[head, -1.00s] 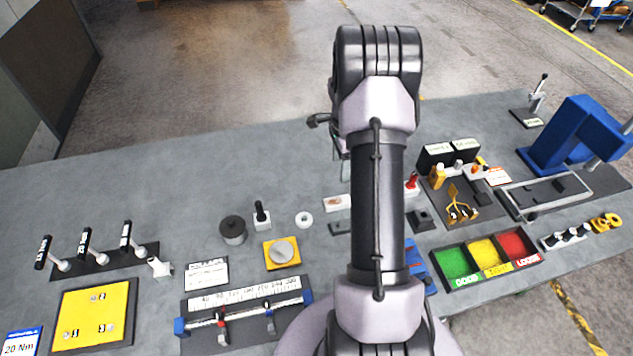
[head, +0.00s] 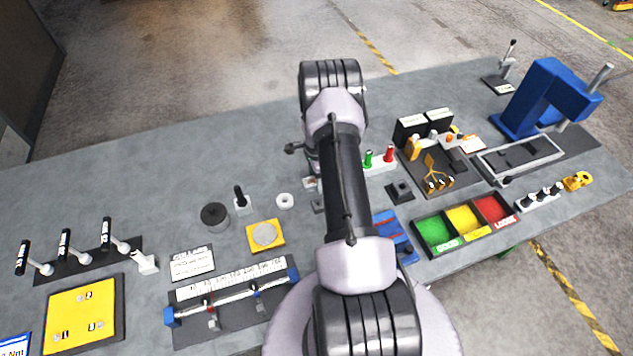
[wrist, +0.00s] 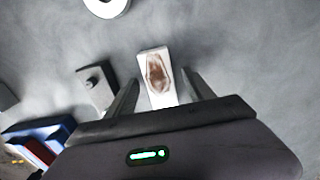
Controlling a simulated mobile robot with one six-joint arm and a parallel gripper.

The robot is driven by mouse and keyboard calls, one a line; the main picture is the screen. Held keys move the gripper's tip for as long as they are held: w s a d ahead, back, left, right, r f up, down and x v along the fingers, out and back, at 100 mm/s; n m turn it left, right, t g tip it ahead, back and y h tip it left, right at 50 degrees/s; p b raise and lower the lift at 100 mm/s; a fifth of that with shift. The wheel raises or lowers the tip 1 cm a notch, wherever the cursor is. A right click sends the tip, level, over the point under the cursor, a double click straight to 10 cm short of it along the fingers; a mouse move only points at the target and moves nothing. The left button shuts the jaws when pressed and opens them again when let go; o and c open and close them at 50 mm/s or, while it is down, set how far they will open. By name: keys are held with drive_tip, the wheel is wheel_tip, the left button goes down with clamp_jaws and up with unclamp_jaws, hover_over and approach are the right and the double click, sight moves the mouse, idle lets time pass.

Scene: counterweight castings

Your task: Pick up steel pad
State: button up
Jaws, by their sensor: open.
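In the wrist view, a pale rectangular block with a rusty brown patch (wrist: 157,76), likely the steel pad, lies flat on the grey bench. My gripper (wrist: 162,77) is open, with its dark fingers on either side of the block's near part in the picture. I cannot tell the height of the fingers or whether they touch it. In the head view, the pale block (head: 310,183) shows only partly beside my arm. My fingers are hidden behind the arm there.
A small grey block with a dark knob (wrist: 96,86) lies left of the pale block. A white ring (head: 285,200), a yellow plate with a grey disc (head: 264,235) and a blue-red tray (head: 388,226) are nearby. Bare bench lies behind them.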

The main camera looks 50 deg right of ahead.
drive_tip(key=shift+r, duration=0.1)
clamp_jaws()
idle(1.2)
